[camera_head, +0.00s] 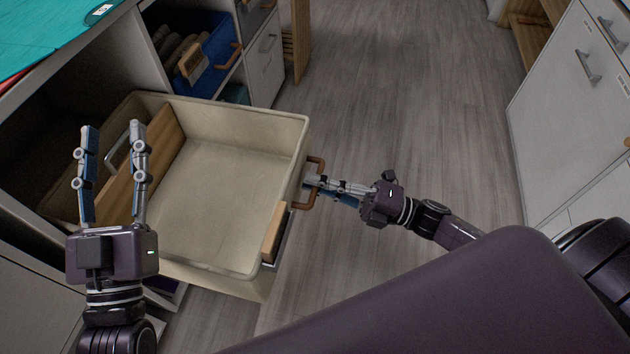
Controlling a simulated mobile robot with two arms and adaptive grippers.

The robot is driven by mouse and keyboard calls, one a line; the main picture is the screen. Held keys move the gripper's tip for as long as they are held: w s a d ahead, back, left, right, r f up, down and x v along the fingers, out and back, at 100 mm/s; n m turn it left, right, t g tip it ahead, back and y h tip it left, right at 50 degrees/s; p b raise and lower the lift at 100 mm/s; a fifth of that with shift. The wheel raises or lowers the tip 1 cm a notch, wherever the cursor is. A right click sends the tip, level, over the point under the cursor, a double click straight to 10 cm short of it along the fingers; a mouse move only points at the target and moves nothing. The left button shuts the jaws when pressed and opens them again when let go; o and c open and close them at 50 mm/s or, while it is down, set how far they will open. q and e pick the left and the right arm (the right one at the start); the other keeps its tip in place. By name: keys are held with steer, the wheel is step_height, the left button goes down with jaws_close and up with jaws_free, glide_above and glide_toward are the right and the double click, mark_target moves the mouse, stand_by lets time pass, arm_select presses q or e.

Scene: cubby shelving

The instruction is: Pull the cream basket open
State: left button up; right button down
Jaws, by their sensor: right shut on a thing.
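The cream basket (215,190) stands well out of its cubby, at the left of the head view. Its inside shows mostly bare, with a wooden board (150,170) across its back part. A brown loop handle (313,185) is on its right-hand end. My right gripper (318,184) is shut on that handle, coming from the right. My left gripper (112,135) is open and empty, with its two fingers apart. It is in front of the basket's back left part in the view; I cannot tell its height above it.
A blue bin (212,50) with rolled items sits in the cubby behind. A teal surface (45,30) tops the shelving at the upper left. White drawers (575,90) stand at the right. The grey wood floor (420,80) between is clear.

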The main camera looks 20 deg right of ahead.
steer(key=c, duration=2)
jaws_free()
steer(key=v, duration=1.2)
